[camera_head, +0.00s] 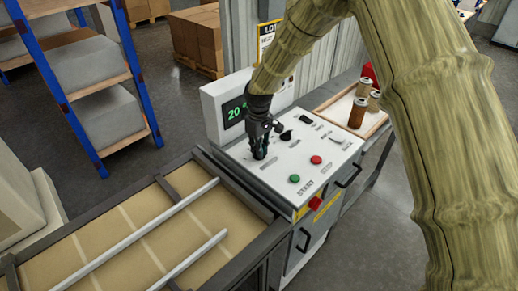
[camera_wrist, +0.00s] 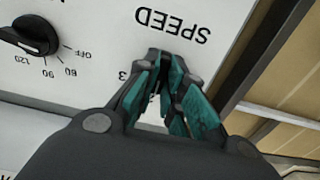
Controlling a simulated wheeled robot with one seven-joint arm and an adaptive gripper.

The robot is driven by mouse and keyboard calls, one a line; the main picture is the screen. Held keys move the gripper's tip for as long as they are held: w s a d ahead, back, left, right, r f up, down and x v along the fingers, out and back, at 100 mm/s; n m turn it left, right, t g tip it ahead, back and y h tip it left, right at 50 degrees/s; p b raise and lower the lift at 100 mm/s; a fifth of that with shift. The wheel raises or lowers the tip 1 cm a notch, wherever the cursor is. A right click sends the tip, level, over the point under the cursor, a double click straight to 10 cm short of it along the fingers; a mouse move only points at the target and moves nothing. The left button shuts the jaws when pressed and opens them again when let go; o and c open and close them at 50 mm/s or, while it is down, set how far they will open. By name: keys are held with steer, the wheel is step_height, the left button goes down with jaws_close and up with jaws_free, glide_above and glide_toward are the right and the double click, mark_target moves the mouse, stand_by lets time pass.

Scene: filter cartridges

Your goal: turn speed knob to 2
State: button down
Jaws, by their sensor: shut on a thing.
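The white control panel (camera_head: 262,174) stands on a cabinet beside the conveyor. My gripper (camera_head: 261,152) points down at the panel's left part. In the wrist view, its teal-lined fingers (camera_wrist: 167,75) close together just beside the upside-down SPEED label (camera_wrist: 173,24). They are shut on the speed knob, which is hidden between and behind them. A "3" of its scale shows left of the fingers; the knob's pointer and the other marks cannot be read. A green display (camera_head: 233,112) behind the arm shows digits beginning "20", partly covered.
A black timer-style knob (camera_wrist: 28,36) marked OFF, 60, 90, 120 sits nearby. A green START button (camera_head: 294,179), a red STOP button (camera_head: 316,160) and a toggle switch (camera_head: 337,139) share the panel. A tray (camera_head: 337,109) with brown cartridges (camera_head: 357,113) stands behind right. A conveyor (camera_head: 130,232) lies front left.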

steer(key=shift+s+f, duration=0.35)
steer(key=shift+f, duration=0.1)
steer(key=c, duration=0.9)
jaws_free()
steer(key=shift+o, duration=0.4)
steer(key=shift+w, duration=0.25)
step_height(320, 180, up, 12)
steer(key=shift+w+d, duration=0.1)
